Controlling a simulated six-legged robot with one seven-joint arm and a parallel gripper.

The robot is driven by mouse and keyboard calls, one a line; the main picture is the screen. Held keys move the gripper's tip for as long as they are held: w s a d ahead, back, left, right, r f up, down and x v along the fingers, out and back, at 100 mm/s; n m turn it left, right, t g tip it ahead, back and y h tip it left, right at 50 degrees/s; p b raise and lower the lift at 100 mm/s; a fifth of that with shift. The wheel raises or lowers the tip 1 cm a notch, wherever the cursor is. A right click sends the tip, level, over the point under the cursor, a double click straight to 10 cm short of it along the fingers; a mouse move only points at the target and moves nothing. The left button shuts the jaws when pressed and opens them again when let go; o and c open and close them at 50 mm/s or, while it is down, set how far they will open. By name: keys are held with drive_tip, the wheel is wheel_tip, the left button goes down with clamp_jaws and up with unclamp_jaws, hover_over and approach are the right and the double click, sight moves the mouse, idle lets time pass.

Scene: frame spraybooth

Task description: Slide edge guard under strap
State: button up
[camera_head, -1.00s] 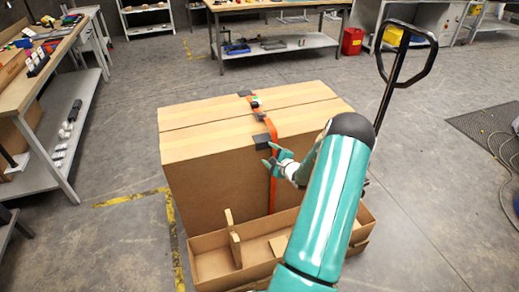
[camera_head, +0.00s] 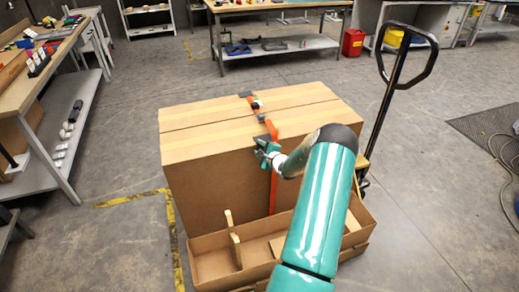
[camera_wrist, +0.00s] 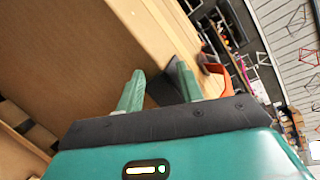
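The dark edge guard (camera_head: 262,139) is at the front top edge of the large cardboard box (camera_head: 215,185), mostly hidden by my gripper (camera_head: 264,152). In the wrist view the guard (camera_wrist: 164,86) shows as a dark plate between and beyond my two green fingers (camera_wrist: 158,88), which stand apart. I cannot tell whether they touch it. The orange strap (camera_head: 272,190) runs over the box top and down its front, just right of the gripper. In the wrist view the strap (camera_wrist: 218,75) is beyond the right finger. Whether the guard is under the strap is hidden.
A dark piece (camera_head: 245,93) sits under the strap at the box's far edge. A low cardboard tray (camera_head: 210,262) with dividers stands before the box. A pallet-jack handle (camera_head: 393,85) rises at right. A workbench (camera_head: 50,70) is at left; the floor between is open.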

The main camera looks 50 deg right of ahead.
drive_tip(key=c, duration=0.4)
drive_tip(key=shift+o, duration=1.3)
drive_tip(key=shift+f, duration=0.1)
drive_tip(key=shift+s, duration=0.15)
drive_tip(key=shift+c, duration=0.6)
